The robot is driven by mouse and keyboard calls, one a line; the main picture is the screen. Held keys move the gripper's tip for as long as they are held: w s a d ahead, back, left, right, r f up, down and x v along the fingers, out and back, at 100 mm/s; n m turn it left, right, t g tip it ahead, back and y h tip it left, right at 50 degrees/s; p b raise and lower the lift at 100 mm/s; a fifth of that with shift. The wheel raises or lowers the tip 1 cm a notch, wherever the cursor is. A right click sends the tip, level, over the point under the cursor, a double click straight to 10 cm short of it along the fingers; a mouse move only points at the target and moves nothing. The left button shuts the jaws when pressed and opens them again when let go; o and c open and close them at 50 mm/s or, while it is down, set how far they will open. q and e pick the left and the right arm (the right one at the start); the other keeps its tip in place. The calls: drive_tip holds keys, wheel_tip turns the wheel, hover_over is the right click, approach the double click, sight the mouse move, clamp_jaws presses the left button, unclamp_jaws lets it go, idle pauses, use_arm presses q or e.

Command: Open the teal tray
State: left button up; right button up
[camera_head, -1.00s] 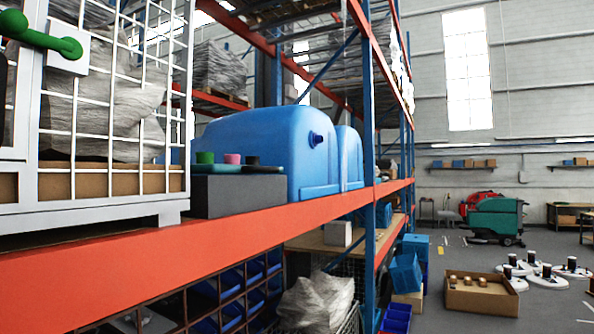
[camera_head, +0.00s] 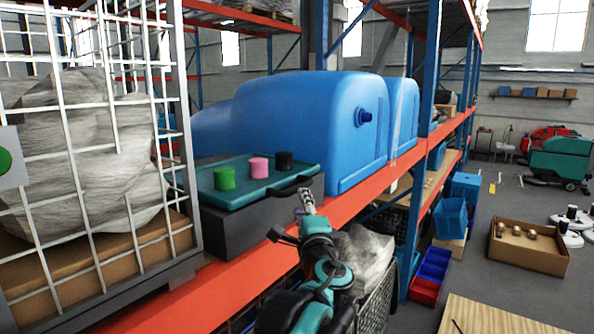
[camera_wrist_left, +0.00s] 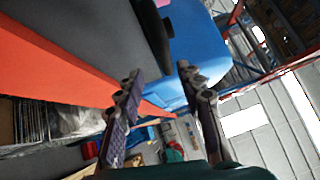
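The teal tray (camera_head: 245,190) lies on a dark grey box (camera_head: 240,228) on the orange shelf. My left gripper (camera_head: 309,200) is just right of the handle in the head view. The wrist view shows its two fingers (camera_wrist_left: 158,71) spread, with nothing between them. My right gripper is not in view.
A big blue tank (camera_head: 300,125) stands right behind the tray. A white wire cage (camera_head: 185,190) with wrapped goods stands close on the left. The orange shelf beam (camera_head: 210,288) runs along the front. A cardboard box (camera_head: 528,250) sits on the floor at right.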

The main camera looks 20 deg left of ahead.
sight(297, 185)
use_arm(q)
drive_tip(key=x, duration=0.2)
drive_tip(key=p+x, duration=0.1)
drive_tip(key=x, duration=0.4)
drive_tip(key=shift+w+a+r, duration=0.15)
drive_tip(key=shift+r, duration=0.2)
clamp_jaws()
